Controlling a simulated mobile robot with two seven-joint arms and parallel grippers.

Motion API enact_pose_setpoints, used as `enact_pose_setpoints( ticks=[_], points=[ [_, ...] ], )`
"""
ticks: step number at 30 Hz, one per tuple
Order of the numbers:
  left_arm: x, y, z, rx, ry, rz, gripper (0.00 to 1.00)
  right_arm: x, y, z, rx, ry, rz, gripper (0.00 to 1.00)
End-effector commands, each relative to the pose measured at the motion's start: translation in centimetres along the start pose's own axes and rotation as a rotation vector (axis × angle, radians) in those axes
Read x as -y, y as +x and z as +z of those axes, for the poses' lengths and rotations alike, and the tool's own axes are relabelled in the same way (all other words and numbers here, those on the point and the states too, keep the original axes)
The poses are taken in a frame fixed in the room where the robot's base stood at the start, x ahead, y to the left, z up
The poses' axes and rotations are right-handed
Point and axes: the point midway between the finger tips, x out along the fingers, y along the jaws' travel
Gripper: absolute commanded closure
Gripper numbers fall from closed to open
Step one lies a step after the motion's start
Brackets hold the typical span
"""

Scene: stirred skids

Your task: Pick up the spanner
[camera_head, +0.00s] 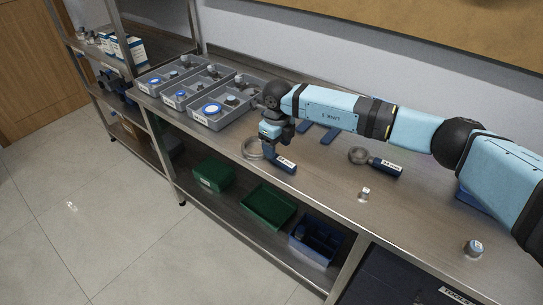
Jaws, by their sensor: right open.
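My right arm reaches in from the right across the steel bench, and its gripper (274,139) points down at the bench's left part. The gripper is open. Just below it lies a tool with a metal ring (252,149) and a labelled dark blue handle (285,164). A similar tool, with a ring (358,156) and a labelled blue handle (386,168), lies further right on the bench. The labels are too small to read, so I cannot tell which tool is the spanner. The gripper partly hides the nearer tool; contact cannot be made out. My left gripper is not in view.
Grey compartment trays (207,118) with small parts stand at the bench's left end. Blue pieces (330,134) lie behind my arm. A small metal part (364,194) and a round capped part (474,247) stand to the right. Green bins (268,207) sit on the lower shelf.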

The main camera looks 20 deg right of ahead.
Motion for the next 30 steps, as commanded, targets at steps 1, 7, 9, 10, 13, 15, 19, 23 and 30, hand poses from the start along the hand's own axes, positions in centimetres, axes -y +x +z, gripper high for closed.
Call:
enact_pose_setpoints(
  ticks=[1, 7, 9, 10, 13, 15, 19, 23, 30],
  points=[
    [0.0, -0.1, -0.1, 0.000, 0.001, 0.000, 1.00, 0.0, 0.5, 0.0, -0.002, 0.000, 0.001, 0.38],
    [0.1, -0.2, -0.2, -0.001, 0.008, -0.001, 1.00, 0.3, 3.4, 0.0, -0.002, 0.001, 0.002, 0.38],
    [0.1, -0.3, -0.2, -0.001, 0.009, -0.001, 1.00, 0.3, 4.3, 0.0, -0.002, 0.001, 0.002, 0.38],
    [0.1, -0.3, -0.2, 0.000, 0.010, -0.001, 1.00, 0.3, 4.5, 0.0, -0.001, 0.001, 0.001, 0.38],
    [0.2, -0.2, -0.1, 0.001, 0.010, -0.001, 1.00, 0.3, 4.9, 0.0, 0.001, 0.001, 0.000, 0.38],
    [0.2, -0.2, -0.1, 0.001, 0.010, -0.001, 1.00, 0.3, 4.9, 0.0, 0.001, 0.000, 0.000, 0.38],
    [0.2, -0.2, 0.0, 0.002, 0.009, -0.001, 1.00, 0.3, 4.9, 0.0, 0.001, 0.000, 0.000, 0.50],
    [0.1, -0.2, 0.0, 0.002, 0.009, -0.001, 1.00, 0.3, 4.9, 0.0, 0.001, 0.000, 0.000, 0.80],
    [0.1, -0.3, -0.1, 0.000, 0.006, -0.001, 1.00, 0.3, 4.8, 0.0, 0.001, 0.000, 0.000, 0.96]
  ],
)
